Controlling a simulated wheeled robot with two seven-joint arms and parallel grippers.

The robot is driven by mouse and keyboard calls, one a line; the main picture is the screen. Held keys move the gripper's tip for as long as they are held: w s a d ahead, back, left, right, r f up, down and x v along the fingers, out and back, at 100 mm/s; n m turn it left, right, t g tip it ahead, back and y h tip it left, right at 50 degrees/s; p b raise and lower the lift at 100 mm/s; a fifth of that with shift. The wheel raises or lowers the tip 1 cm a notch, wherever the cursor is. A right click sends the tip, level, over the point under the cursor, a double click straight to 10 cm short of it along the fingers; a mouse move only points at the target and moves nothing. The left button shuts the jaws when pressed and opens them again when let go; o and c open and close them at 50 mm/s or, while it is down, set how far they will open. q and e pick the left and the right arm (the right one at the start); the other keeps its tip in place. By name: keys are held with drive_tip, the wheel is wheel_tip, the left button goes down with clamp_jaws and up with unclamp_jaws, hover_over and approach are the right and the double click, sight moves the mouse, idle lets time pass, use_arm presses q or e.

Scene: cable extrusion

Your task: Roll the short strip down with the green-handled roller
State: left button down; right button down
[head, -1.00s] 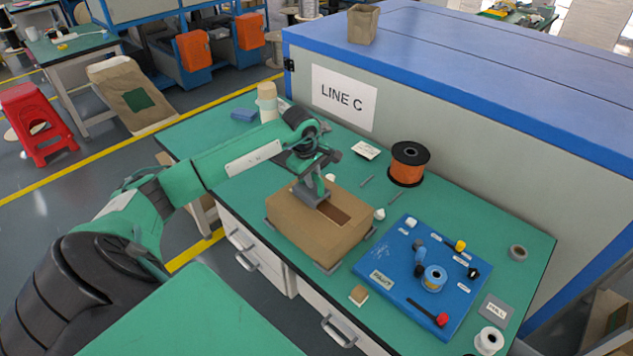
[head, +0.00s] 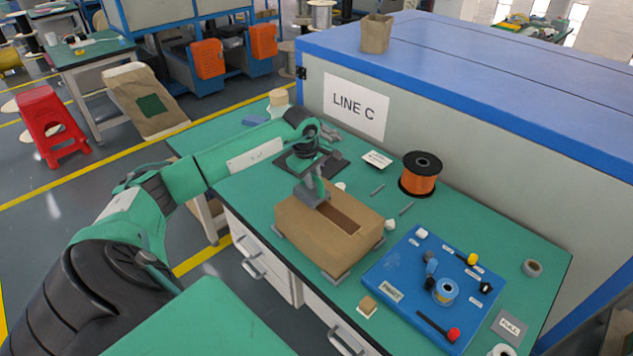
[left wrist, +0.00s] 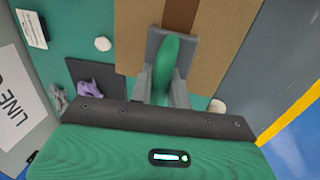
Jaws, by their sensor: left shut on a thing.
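A cardboard box (head: 300,230) sits on the green bench, with a dark brown strip (head: 343,217) along the middle of its top. The strip also shows at the top of the left wrist view (left wrist: 181,14). My left gripper (head: 312,188) is over the far-left end of the box top, shut on the roller's green handle (left wrist: 172,57). The roller's grey head (left wrist: 162,35) is over the strip's line and hides part of it. I cannot tell whether it touches the strip. My right gripper is not in view.
A blue board (head: 400,285) with knobs and a small spool lies right of the box. An orange spool (head: 420,176) stands behind it. A dark mat (left wrist: 98,82) with a purple crumpled thing lies beyond the box. The LINE C cabinet (head: 430,110) bounds the bench at the back.

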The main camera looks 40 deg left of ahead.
use_arm(q)
drive_tip(key=shift+a+f+b, duration=0.2)
drive_tip(key=shift+a+b, duration=0.8)
drive_tip(key=shift+a, duration=0.75)
wheel_tip(320, 180, up, 9)
drive_tip(key=p, duration=0.5)
drive_tip(key=shift+w+r, duration=0.1)
drive_tip(key=shift+w, duration=0.05)
